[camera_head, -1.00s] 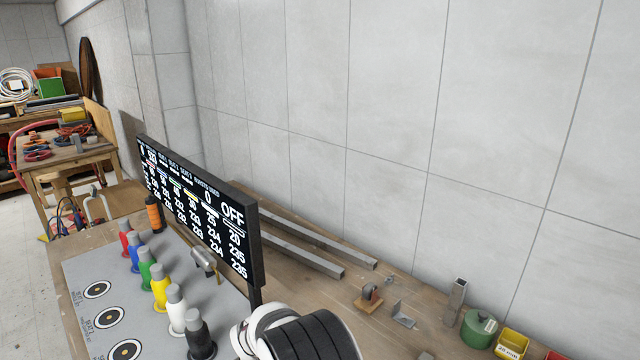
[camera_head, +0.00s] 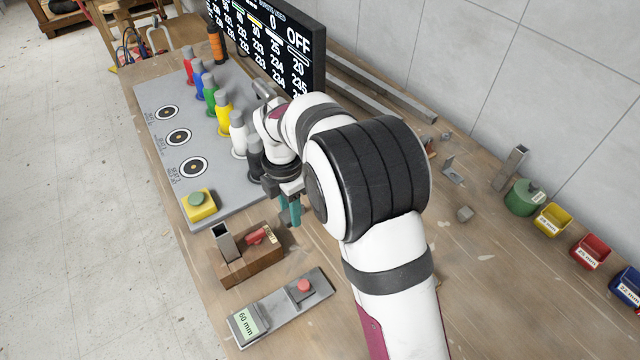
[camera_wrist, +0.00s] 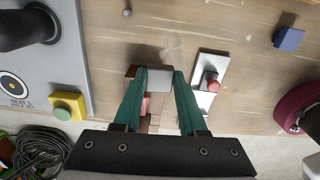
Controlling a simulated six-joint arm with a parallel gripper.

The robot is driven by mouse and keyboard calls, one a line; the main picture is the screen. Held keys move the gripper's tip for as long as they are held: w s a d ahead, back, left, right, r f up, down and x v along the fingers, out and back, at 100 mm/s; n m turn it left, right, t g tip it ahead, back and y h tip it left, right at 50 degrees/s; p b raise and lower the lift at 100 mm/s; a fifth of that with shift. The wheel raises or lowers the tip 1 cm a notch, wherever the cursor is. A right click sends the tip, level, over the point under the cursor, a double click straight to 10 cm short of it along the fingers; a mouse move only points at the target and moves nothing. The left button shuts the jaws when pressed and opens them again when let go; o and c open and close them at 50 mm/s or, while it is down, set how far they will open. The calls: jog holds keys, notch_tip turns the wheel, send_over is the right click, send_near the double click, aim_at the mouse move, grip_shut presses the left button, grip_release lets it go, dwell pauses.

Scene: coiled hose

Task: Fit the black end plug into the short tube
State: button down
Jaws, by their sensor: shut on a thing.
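My gripper (camera_head: 290,212) points down above the bench, to the right of the wooden block. In the wrist view its green fingers (camera_wrist: 160,80) are shut on a small pale grey piece (camera_wrist: 160,74). I cannot tell whether this piece is the end plug; no clearly black plug shows. The short tube (camera_head: 223,243) looks like the grey square tube standing upright at the left end of the wooden block (camera_head: 240,272), with its open end up. A red clamp handle (camera_head: 258,236) sits beside it. The gripper is apart from the tube.
A metal gauge marked 60 mm (camera_head: 265,318) with a red knob lies in front of the block. A grey panel (camera_head: 150,95) with coloured pegs and a yellow button box (camera_head: 199,205) is behind it.

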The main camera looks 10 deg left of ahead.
jog(key=s+a+r, duration=0.8)
jog(key=a+r, duration=0.3)
jog(key=r, duration=0.3)
jog(key=shift+m, duration=0.3)
jog(key=shift+s, duration=0.1)
notch_tip(320, 180, down, 6)
jog(key=shift+f, duration=0.25)
jog(key=shift+f, duration=0.35)
jog(key=shift+d+f, duration=0.1)
jog(key=shift+f, duration=0.75)
dwell(1.7)
